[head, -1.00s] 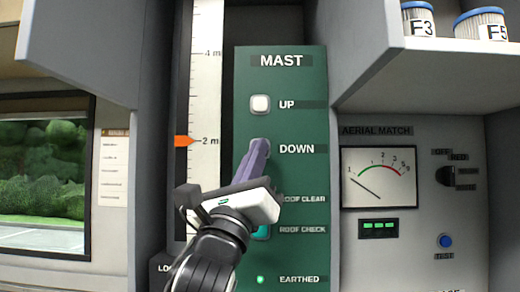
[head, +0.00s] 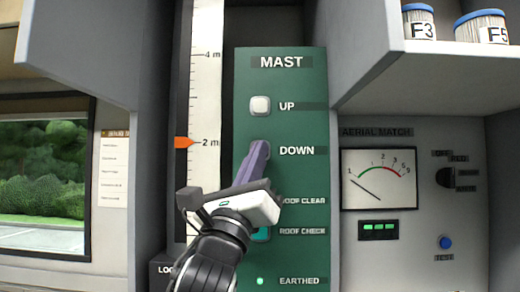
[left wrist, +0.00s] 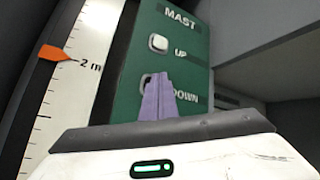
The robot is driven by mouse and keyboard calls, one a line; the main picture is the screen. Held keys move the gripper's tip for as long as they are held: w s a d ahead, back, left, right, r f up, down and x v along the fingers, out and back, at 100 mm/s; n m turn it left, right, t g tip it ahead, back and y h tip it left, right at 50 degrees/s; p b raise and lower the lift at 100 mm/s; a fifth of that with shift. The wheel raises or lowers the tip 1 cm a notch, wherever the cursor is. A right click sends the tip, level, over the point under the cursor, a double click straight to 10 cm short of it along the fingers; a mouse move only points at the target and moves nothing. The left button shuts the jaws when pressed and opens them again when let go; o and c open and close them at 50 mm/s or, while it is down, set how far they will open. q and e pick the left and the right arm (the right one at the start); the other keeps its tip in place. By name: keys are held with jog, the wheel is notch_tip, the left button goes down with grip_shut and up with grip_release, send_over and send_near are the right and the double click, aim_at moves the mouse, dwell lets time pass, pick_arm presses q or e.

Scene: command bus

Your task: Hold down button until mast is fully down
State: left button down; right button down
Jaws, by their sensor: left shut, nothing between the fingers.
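The green MAST panel (head: 300,185) carries a white UP button (head: 260,106) and a DOWN button (head: 260,144) below it. My left gripper (head: 260,148) is shut and empty, with its purple fingertips over the DOWN button and hiding most of it. Whether the button is pressed in cannot be told. In the left wrist view the fingers (left wrist: 158,98) also cover the DOWN button. The orange pointer (head: 184,142) on the white height scale (head: 207,90) stands at the 2 m mark; it also shows in the left wrist view (left wrist: 55,54). My right gripper is not in view.
An AERIAL MATCH meter (head: 378,178) is at the right. Grey cabinet walls flank the panel. Labelled jars (head: 418,22) stand on a shelf.

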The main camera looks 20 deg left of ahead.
pick_arm(q)
jog(key=shift+w+a, duration=0.15)
jog(key=shift+w, duration=0.35)
dwell(2.2)
jog(key=shift+s, duration=0.15)
dwell(4.7)
jog(key=shift+s+d+p, duration=0.25)
jog(key=shift+s+p, duration=0.05)
jog(key=shift+s, duration=0.4)
